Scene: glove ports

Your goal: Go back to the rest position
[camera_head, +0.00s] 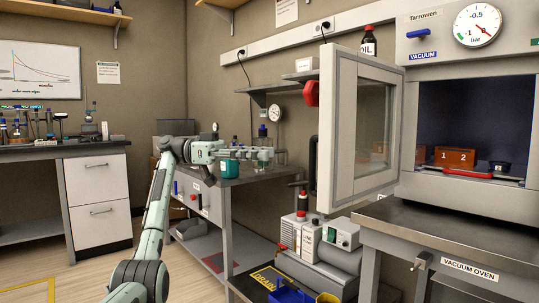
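My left arm rises from the bottom left and bends to the right at its elbow. My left gripper (263,155) points right, in front of the metal side bench, and is small in the picture. I cannot make out whether its fingers are apart, and I see nothing clearly held in it. My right gripper is not in view. The vacuum oven (411,47) stands at the right with its glass door (341,130) swung open. Inside it, a brown block marked 1 and 2 (455,158) sits by a red tray (470,174).
The metal bench (225,181) is behind and below my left gripper. The open oven door stands to its right. A pump unit (303,234) and blue bin (290,293) are low at centre. A white drawer cabinet (98,200) stands left. Floor between cabinet and bench looks free.

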